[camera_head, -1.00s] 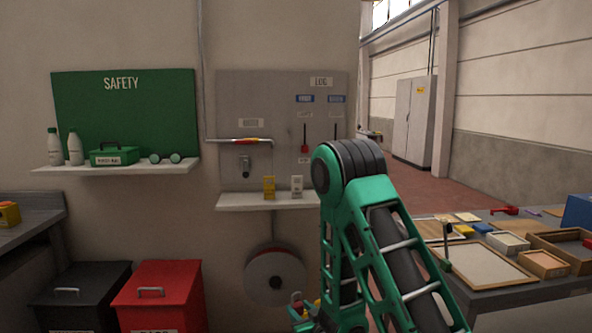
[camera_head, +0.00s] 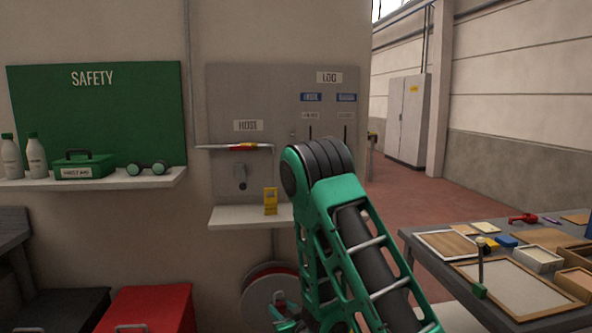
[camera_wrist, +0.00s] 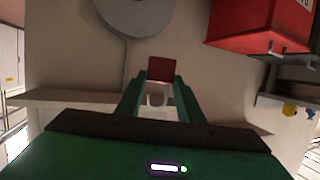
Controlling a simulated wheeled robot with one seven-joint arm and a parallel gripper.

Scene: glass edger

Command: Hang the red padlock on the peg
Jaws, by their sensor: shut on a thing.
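My gripper (camera_wrist: 158,90) is shut on the red padlock (camera_wrist: 161,68) in the wrist view. The light shackle sits between the fingers, and the red body extends beyond the tips. In the head view my gripper (camera_head: 288,318) is low at the bottom edge, in front of the hose reel and below the shelf; the padlock is hard to make out there. The grey board (camera_head: 225,90) on the wall carries labels and two thin dark upright marks. My arm covers the board's lower right. I cannot tell which small feature is the peg.
A shelf (camera_head: 235,218) under the board holds a yellow item (camera_head: 270,201). A pipe (camera_head: 215,147) crosses the board's left side. A hose reel (camera_head: 262,303) is below. A red bin (camera_head: 150,308) stands left, a cluttered table (camera_head: 425,262) right. Open floor lies behind.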

